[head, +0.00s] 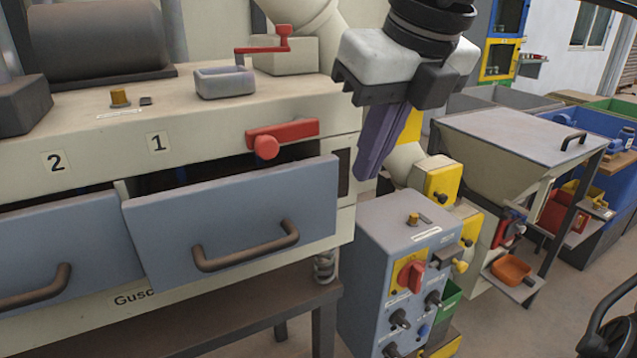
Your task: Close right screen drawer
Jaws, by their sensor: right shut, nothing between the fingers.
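The right screen drawer (165,235) is a blue-grey front under the number 1 on a cream machine. It stands out from the body, with a dark gap above it. Its brown bar handle (245,258) is on the lower part of the front. My right gripper (368,168) hangs with its dark purple fingers together and empty, pointing down. In the picture it is just right of the drawer's upper right corner, apart from the handle. I cannot tell its depth relative to the drawer. My left gripper is not in view.
A second blue-grey drawer (65,235) under the number 2 also stands out at the left. A red lever (283,132) with a round knob sits above the right drawer. A grey control box (385,245) with knobs stands to the right, below my gripper.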

